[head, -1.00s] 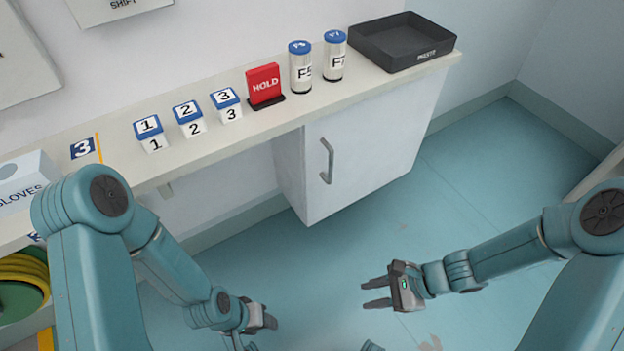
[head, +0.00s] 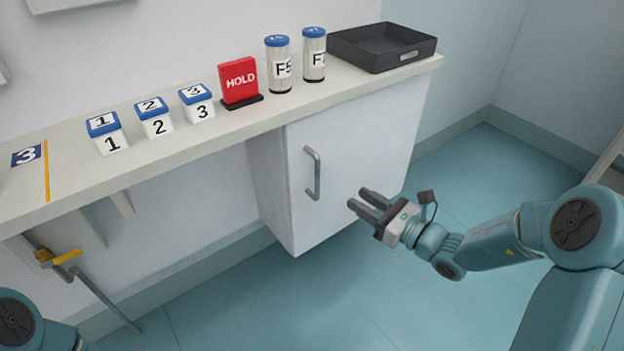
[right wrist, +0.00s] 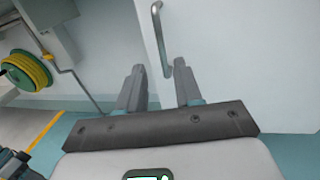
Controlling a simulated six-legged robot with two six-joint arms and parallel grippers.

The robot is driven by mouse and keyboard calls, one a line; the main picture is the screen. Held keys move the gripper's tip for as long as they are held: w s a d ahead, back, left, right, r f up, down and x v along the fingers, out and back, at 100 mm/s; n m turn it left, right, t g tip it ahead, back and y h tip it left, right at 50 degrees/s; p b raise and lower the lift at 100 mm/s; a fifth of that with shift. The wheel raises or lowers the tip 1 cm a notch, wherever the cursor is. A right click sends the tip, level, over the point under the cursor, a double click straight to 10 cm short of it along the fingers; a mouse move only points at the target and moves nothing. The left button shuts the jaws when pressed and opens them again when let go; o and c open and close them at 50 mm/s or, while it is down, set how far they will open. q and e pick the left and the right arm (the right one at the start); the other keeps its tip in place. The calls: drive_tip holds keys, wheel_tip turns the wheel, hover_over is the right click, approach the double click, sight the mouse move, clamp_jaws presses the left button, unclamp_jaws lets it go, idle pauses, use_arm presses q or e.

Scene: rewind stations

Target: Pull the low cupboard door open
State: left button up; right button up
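The low cupboard door (head: 350,170) is white and shut, under the counter in the head view. Its grey bar handle (head: 313,173) stands upright near the door's left edge. My right gripper (head: 358,199) is open and empty, a little to the right of the handle and apart from it. In the right wrist view the handle (right wrist: 161,40) shows beyond the open fingers (right wrist: 158,80), above the gap between them. My left gripper is out of the head view; only part of my left arm shows at the lower left.
The counter (head: 225,135) above holds numbered blocks (head: 157,117), a red HOLD sign (head: 239,82), two canisters (head: 313,54) and a black tray (head: 382,45). A pipe with a yellow valve handle (head: 66,257) is at left. The floor (head: 330,290) before the cupboard is clear.

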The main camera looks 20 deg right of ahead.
sight(319, 176)
drive_tip(key=b+x, duration=0.3)
drive_tip(key=x, duration=0.9)
drive_tip(key=shift+w+a, duration=0.15)
drive_tip(key=shift+w, duration=0.05)
drive_tip(key=shift+w+a, duration=0.25)
drive_tip(key=shift+w, duration=0.25)
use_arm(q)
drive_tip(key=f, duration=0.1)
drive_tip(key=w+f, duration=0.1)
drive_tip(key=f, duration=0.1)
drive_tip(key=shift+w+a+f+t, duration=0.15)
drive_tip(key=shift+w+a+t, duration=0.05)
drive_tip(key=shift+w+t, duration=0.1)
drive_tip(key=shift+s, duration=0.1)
use_arm(e)
clamp_jaws()
